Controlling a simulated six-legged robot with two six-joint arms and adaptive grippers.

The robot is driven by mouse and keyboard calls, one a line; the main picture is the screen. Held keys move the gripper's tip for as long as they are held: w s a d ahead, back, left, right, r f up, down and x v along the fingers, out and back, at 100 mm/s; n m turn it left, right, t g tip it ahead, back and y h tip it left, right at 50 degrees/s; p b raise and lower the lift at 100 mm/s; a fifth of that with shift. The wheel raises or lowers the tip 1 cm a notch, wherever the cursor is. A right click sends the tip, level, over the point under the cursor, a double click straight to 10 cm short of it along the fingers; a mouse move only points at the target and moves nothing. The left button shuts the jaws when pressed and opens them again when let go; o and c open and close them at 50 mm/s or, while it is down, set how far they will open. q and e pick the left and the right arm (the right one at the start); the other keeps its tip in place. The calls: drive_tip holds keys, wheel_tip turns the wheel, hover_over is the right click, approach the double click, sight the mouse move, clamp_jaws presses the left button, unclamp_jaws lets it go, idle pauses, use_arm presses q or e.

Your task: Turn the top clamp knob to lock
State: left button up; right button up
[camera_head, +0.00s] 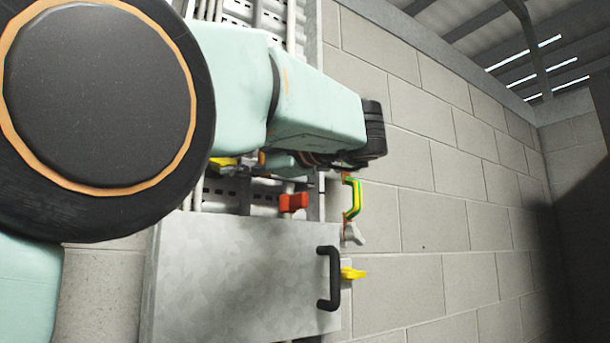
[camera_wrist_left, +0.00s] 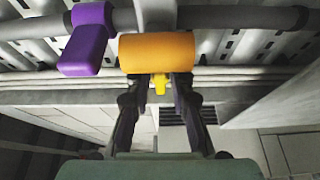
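An orange knob (camera_wrist_left: 157,52) sits on a grey bar in the left wrist view, right in front of my left gripper (camera_wrist_left: 156,82). The two dark fingers are apart and empty, with their tips close to the knob's lower edge. I cannot tell whether they touch it. A small yellow part (camera_wrist_left: 160,84) shows between the fingers. A purple knob (camera_wrist_left: 88,38) is to the left on the same bar. In the head view my left gripper (camera_head: 268,160) is mostly hidden under my mint-green arm. My right gripper is not in view.
Below the arm are a red knob (camera_head: 293,202) and a yellow-green handle (camera_head: 353,198). A grey metal panel (camera_head: 235,280) with a black handle (camera_head: 329,279) is lower, beside a yellow knob (camera_head: 352,273). The block wall (camera_head: 450,220) on the right is bare.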

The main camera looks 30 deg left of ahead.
use_arm(q)
drive_tip(key=d, duration=0.7)
drive_tip(key=shift+s, duration=0.3)
drive_tip(key=shift+d, duration=0.25)
